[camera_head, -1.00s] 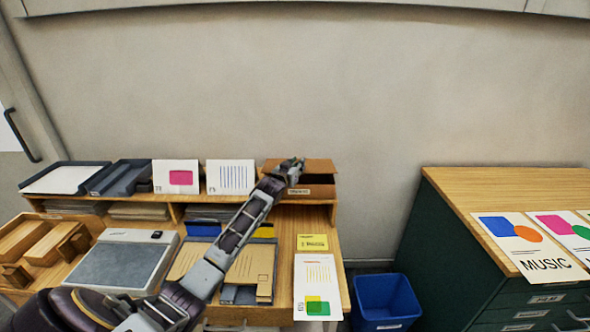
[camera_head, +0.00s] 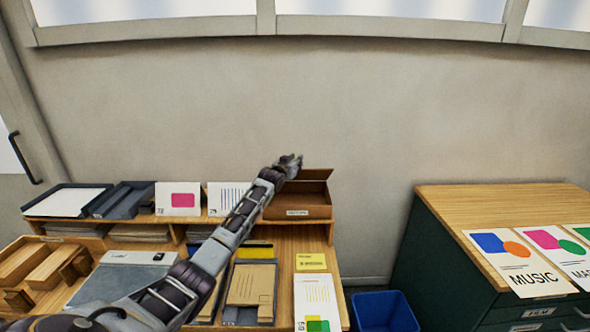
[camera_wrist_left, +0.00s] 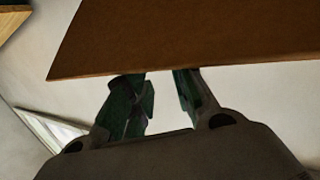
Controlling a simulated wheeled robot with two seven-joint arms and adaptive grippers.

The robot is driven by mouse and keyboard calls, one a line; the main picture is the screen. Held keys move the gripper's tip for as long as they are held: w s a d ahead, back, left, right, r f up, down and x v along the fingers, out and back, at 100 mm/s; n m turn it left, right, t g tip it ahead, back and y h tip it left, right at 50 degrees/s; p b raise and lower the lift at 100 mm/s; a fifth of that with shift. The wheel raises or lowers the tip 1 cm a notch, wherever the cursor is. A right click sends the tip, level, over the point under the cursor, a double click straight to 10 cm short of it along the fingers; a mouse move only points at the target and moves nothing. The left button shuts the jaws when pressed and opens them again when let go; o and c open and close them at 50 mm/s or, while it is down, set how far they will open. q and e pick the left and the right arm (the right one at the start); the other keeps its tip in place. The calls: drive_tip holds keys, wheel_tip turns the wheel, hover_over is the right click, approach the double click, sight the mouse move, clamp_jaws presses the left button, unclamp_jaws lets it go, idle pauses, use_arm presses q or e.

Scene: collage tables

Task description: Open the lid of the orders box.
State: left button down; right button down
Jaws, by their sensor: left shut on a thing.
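The orders box (camera_head: 297,212) is a brown cardboard box with a small label on its front, on the raised shelf at the back right of the desk. Its lid (camera_head: 316,174) is raised, standing up at the back with the box's front wall below it. My left gripper (camera_head: 291,160) is at the lid's top left edge, shut on it. In the left wrist view the lid (camera_wrist_left: 190,40) is a wide brown panel, and the fingers of the left gripper (camera_wrist_left: 162,92) meet its edge. The inside of the box is mostly hidden. My right gripper is not in view.
Cards (camera_head: 178,198) and dark trays (camera_head: 68,202) stand on the shelf left of the box. Envelopes (camera_head: 252,284) and a printed sheet (camera_head: 316,297) lie on the desk below. A blue bin (camera_head: 384,312) and green cabinet (camera_head: 440,255) are at the right. The wall behind is bare.

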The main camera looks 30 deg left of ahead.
use_arm(q)
drive_tip(key=shift+w+a+r, duration=0.35)
drive_tip(key=shift+w+a, duration=0.15)
drive_tip(key=shift+w, duration=0.25)
drive_tip(key=shift+w+a+r, duration=0.35)
drive_tip(key=shift+w+a, duration=0.15)
drive_tip(key=shift+w, duration=0.25)
drive_tip(key=c, duration=1.8)
unclamp_jaws()
drive_tip(key=shift+w+a+f, duration=0.2)
drive_tip(key=shift+w+f, duration=0.05)
drive_tip(key=shift+f, duration=0.15)
drive_tip(key=shift+c, duration=0.2)
drive_tip(key=shift+o, duration=1.2)
drive_tip(key=shift+w+a, duration=0.1)
drive_tip(key=shift+w, duration=0.05)
drive_tip(key=shift+o, duration=1.2)
drive_tip(key=shift+r, duration=0.1)
drive_tip(key=shift+o, duration=0.4)
drive_tip(key=shift+s+d+r, duration=0.25)
drive_tip(key=shift+d+r, duration=0.05)
drive_tip(key=shift+a+f, duration=0.1)
drive_tip(key=shift+f, duration=0.05)
